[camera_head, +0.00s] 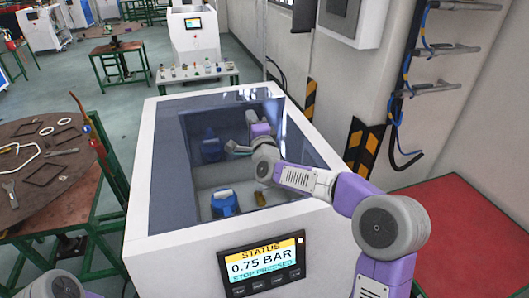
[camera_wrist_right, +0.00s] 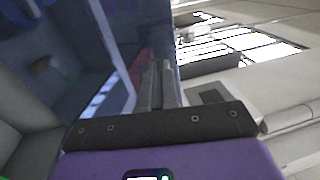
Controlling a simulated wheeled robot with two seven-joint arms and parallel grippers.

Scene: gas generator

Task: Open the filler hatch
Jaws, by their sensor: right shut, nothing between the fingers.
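The white generator (camera_head: 180,245) has a dark glass top (camera_head: 165,185) with a large rectangular opening. I cannot clearly pick out the filler hatch. Blue fittings show inside, one near (camera_head: 224,204) and one farther back (camera_head: 211,147). My right arm reaches over the right rim, and my right gripper (camera_head: 252,116) is at the far right part of the opening, small and partly hidden by my wrist. In the wrist view its grey fingers (camera_wrist_right: 159,85) are together with nothing between them, beside the edge of a dark glass panel (camera_wrist_right: 145,35); contact is unclear. My left gripper is out of view.
A status screen (camera_head: 262,266) reading 0.75 BAR is on the generator's front. A round table (camera_head: 75,185) with tools and rings stands at the left. A red surface (camera_head: 455,225) lies at the right.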

